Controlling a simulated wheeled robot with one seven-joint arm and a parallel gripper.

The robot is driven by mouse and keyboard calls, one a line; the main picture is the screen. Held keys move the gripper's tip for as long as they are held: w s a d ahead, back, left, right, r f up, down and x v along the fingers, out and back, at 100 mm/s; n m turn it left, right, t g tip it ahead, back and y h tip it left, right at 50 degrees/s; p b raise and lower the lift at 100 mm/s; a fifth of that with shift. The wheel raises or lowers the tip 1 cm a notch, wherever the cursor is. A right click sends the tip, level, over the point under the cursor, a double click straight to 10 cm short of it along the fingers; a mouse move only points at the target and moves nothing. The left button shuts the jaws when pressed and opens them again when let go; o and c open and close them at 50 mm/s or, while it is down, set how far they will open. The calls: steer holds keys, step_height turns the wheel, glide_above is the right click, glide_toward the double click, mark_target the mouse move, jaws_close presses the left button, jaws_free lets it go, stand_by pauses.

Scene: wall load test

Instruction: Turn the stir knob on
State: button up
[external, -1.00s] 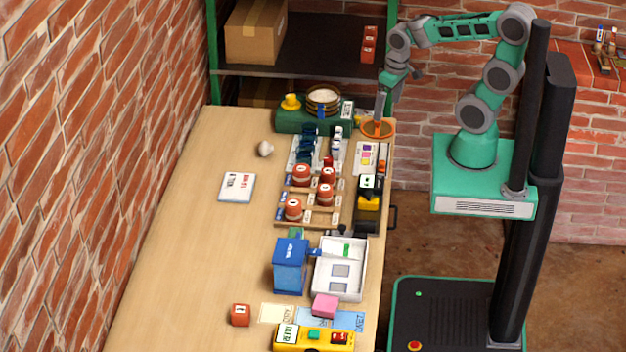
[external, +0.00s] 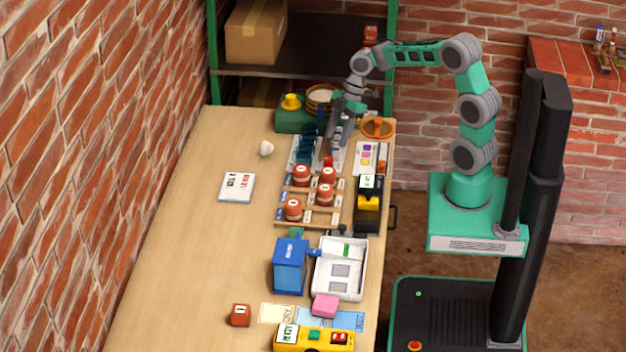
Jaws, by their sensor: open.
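I cannot pick out a knob marked as the stir knob. A green machine (external: 287,122) stands at the far end of the bench, with a yellow part (external: 291,102) on top and a round pan (external: 318,97) beside it. My gripper (external: 336,143) is open and points down in front of the machine's right side, over the back of the rack of small bottles (external: 305,150). It hides the machine's right front, including its label. I cannot tell whether the fingers touch anything.
An orange ring (external: 378,128) lies at the back right corner. The bench's left side (external: 190,270) is mostly clear.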

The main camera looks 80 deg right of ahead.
mark_target(329, 158)
steer(key=x, duration=0.7)
steer(key=shift+w+a+f, duration=0.1)
steer(key=shift+a, duration=0.1)
steer(key=shift+c, duration=0.2)
jaws_close()
